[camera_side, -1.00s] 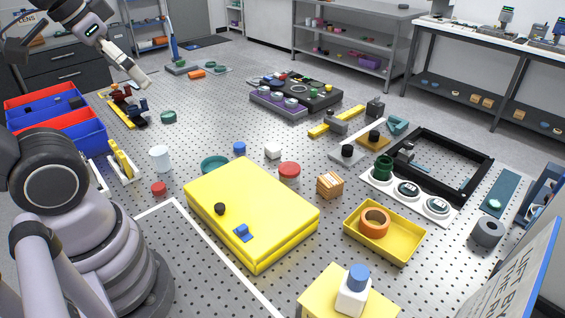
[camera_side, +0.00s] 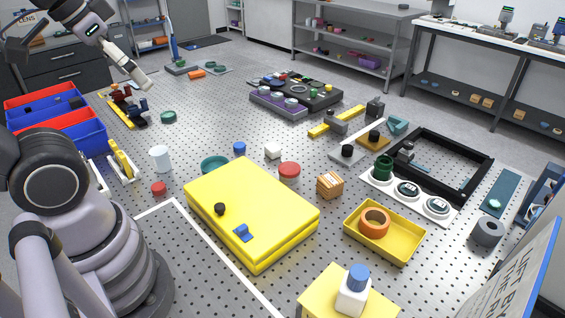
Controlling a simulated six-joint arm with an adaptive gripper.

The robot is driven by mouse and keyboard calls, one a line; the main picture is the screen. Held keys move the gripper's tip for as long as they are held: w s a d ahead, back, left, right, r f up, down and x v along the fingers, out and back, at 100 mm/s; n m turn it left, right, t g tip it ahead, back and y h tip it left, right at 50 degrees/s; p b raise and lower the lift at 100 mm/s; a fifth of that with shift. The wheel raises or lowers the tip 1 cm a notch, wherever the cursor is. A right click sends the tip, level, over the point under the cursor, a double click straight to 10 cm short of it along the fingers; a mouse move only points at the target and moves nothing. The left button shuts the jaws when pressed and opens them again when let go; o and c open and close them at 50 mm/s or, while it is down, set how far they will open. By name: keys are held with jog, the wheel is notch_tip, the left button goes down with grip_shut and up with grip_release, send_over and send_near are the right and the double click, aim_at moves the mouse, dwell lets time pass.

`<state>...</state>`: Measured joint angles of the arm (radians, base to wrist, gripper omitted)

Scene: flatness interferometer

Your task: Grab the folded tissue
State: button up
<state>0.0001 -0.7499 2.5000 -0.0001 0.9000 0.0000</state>
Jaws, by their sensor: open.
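No thing shows plainly as a folded tissue. A small white block-like piece (camera_side: 272,152) lies on the perforated table behind the yellow case, between a blue cap and a red-lidded jar; I cannot tell whether it is the tissue.
A large yellow case (camera_side: 250,205) fills the middle front. A red-lidded jar (camera_side: 289,172), a wooden block (camera_side: 330,185) and a green dish (camera_side: 214,165) stand near the white piece. A yellow tray (camera_side: 400,249) holds an orange ring.

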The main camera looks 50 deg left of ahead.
jog(key=w+d+f+n+g+h, duration=0.1)
jog(key=w+d+f+n+h, duration=0.15)
jog(key=w+n+h, duration=0.6)
jog(key=w+d+f+n+h, duration=0.1)
jog(key=w+d+n, duration=0.3)
jog(key=w, duration=0.9)
jog(key=n+t+y, duration=0.8)
jog(key=n+t, duration=0.1)
jog(key=n, duration=1.3)
send_over(273, 146)
jog(key=s, duration=0.2)
jog(key=f, duration=2.8)
jog(key=shift+w+a+f, duration=0.1)
jog(key=shift+w+f, duration=0.15)
jog(key=shift+f, duration=0.1)
notch_tip(273, 146, down, 7)
jog(key=shift+r, duration=0.2)
jog(key=shift+x, duration=1.05)
jog(key=shift+w+f, duration=0.35)
jog(key=shift+w, duration=0.05)
